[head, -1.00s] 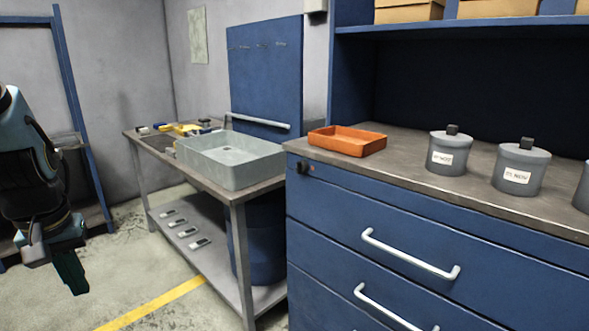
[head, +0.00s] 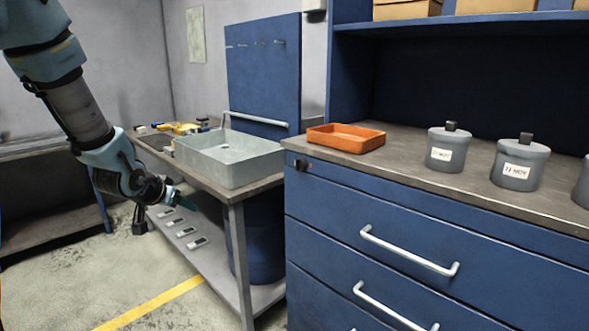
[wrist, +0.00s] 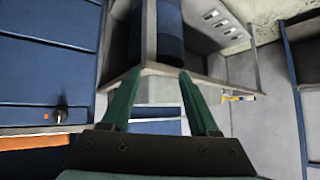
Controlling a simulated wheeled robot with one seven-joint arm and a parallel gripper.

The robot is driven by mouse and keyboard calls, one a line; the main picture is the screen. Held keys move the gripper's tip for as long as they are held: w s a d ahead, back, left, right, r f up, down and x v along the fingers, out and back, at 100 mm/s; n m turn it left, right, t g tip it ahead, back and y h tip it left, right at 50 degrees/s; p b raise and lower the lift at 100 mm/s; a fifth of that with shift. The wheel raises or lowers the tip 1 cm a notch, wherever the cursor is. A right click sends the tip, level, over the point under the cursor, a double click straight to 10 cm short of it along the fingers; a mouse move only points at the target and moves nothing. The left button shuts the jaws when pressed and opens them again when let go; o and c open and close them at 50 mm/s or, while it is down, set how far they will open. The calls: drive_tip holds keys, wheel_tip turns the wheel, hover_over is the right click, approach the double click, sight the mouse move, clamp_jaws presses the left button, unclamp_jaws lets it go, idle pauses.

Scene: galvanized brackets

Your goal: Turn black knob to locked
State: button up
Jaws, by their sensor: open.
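The black knob (head: 302,165) is small and sits at the upper left corner of the blue drawer cabinet's (head: 400,221) front, below the worktop edge. In the wrist view the knob (wrist: 61,115) shows at the lower left, beside a small orange mark (wrist: 45,116); its exact turn is too small to read. My gripper (head: 190,199) is in front of the side bench, to the left of the knob and a little lower, well apart from it. In the wrist view its green fingers (wrist: 161,76) are spread and nothing is between them.
A side bench with a grey basin (head: 230,158) stands left of the cabinet, with a blue drum (head: 259,240) below. An orange tray (head: 346,138) sits on the worktop above the knob. White drawer handles (head: 408,252) stick out. Floor in front is clear.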

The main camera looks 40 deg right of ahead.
drive_tip(key=shift+o, duration=0.9)
drive_tip(key=s+d+r+m+g+h, duration=0.1)
drive_tip(key=d+m+h, duration=0.2)
drive_tip(key=d, duration=1)
drive_tip(key=h, duration=0.2)
drive_tip(key=shift+d+m+h, duration=0.3)
drive_tip(key=shift+d, duration=0.05)
drive_tip(key=m+g+h, duration=0.3)
drive_tip(key=h, duration=0.3)
approach(295, 165)
drive_tip(key=shift+y, duration=0.3)
drive_tip(key=d, duration=0.3)
drive_tip(key=w+d+p, duration=0.1)
drive_tip(key=d, duration=0.2)
drive_tip(key=d+p, duration=0.1)
drive_tip(key=d, duration=0.2)
drive_tip(key=shift+w+d+r, duration=0.2)
drive_tip(key=shift+w+d, duration=0.05)
clamp_jaws()
